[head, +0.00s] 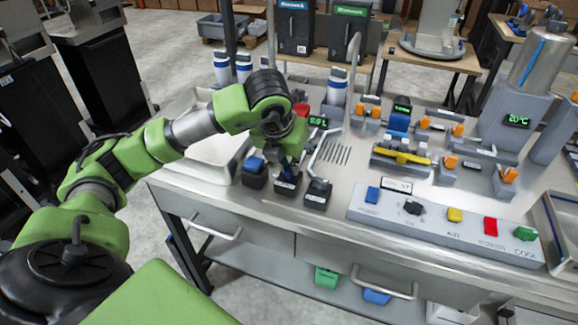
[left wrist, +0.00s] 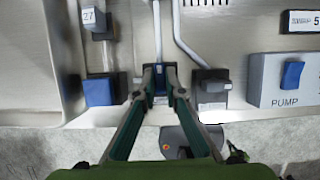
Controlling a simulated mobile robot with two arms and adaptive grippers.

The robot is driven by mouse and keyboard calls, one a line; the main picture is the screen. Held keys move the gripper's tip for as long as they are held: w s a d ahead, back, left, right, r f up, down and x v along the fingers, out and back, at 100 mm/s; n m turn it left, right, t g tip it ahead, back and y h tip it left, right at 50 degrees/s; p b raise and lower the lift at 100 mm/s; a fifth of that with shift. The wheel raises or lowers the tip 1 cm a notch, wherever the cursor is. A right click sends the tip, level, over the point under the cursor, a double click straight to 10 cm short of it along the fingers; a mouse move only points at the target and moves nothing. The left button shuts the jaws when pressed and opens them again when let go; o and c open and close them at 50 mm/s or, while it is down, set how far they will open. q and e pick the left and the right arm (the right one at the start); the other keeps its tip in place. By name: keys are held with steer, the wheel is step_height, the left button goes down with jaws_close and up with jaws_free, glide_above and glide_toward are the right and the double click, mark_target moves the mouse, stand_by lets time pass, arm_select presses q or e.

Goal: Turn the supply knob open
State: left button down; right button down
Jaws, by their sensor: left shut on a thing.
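A row of three small dark valve blocks stands at the front edge of the steel counter. My left gripper (head: 289,167) points down onto the middle block (head: 288,188). In the left wrist view its fingers (left wrist: 160,78) close from both sides on the small knob of that block, at the foot of a grey pipe. The fingers hide most of the knob, so its turn angle cannot be told. The label is too small to read, so I cannot confirm it as the supply knob. My right gripper is not in view.
A blue knob (left wrist: 100,91) is close on the left and a black knob (left wrist: 213,82) close on the right. A control panel with a blue pump switch (left wrist: 291,74) lies further right. A bent pipe (head: 323,150) rises behind the right block. A sink basin (head: 214,158) is at left.

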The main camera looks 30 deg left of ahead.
arm_select(q)
steer(key=shift+r, duration=0.1)
stand_by(0.3)
steer(key=c, duration=2.1)
jaws_free()
steer(key=v, duration=1.2)
